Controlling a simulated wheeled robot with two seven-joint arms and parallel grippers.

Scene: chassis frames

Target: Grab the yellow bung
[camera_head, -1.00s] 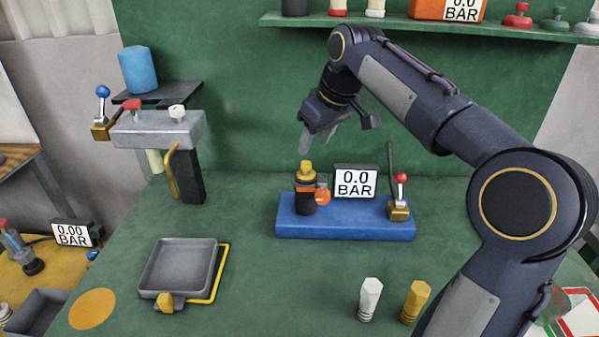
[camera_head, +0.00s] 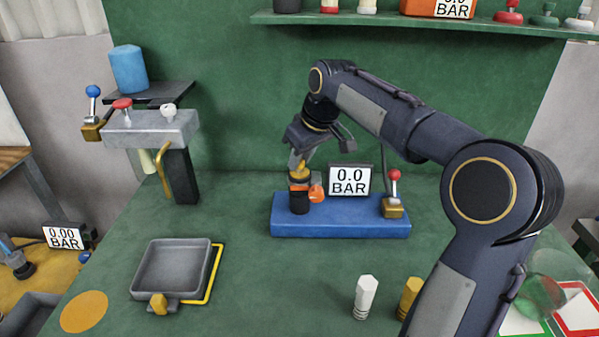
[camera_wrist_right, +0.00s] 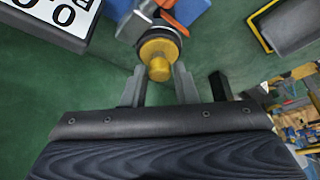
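A yellow bung (camera_head: 302,173) sits upright in the top of a black cylinder (camera_head: 299,203) with an orange band, at the left end of a blue base (camera_head: 340,228). My right gripper (camera_head: 297,163) is just above the bung, pointing down. In the right wrist view the bung (camera_wrist_right: 158,55) lies ahead, between the lines of the two open fingers (camera_wrist_right: 158,80). Whether the fingers touch it is unclear. A second yellow plug (camera_head: 410,295) stands at the front of the table, partly covered by my right arm. My left gripper is out of view.
On the blue base are a 0.0 BAR display (camera_head: 350,180) and a red-knobbed lever (camera_head: 394,190). A white plug (camera_head: 365,297) stands in front. A grey tray (camera_head: 172,268) and a clamp-like grey fixture (camera_head: 150,130) are at the left.

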